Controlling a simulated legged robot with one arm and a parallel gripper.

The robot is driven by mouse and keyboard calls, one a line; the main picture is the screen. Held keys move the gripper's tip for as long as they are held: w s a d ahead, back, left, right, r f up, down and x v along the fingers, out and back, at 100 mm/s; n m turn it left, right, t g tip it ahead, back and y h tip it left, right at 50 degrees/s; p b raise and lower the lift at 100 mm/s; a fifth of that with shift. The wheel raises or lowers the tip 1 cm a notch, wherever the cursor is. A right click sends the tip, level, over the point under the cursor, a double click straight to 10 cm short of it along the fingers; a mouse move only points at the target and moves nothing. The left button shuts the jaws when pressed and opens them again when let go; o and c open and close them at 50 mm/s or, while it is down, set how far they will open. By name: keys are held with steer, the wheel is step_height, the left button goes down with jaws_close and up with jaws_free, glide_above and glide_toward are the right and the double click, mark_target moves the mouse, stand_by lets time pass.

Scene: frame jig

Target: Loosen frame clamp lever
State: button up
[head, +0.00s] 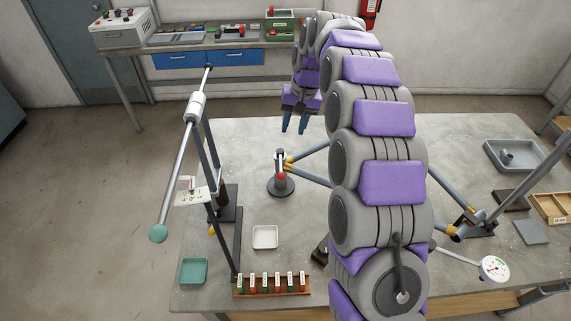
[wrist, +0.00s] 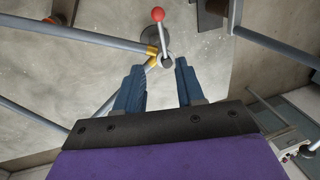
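The frame clamp lever, with a red ball knob (head: 281,175), is on a short post with a round dark base (head: 280,187) on the table. Yellow-ended grey frame tubes (head: 314,154) meet at this post. In the wrist view the red knob (wrist: 157,14) is at the top, and the lever's grey shaft runs down to the post top (wrist: 168,60). My gripper (head: 294,129) is in the air above and behind the post, blue fingers pointing down. In the wrist view its fingers (wrist: 158,68) are apart and empty, with the post top between and beyond the tips.
A tilted rod with a green ball (head: 158,233) stands on the left upright. A rack of several small red and green items (head: 271,291), a white tray (head: 265,237) and a green tray (head: 194,271) are at the front. A dial gauge (head: 494,268) is at right.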

mark_target(281, 168)
steer(key=a+f, duration=0.1)
steer(key=f, duration=0.4)
steer(key=a+f+b, duration=0.1)
steer(key=f, duration=0.5)
steer(key=a+f+b, duration=0.1)
steer(key=f, duration=0.4)
steer(key=shift+a+f, duration=0.35)
steer(key=shift+a, duration=0.05)
steer(key=shift+d, duration=0.1)
steer(key=shift+c, duration=0.4)
jaws_close()
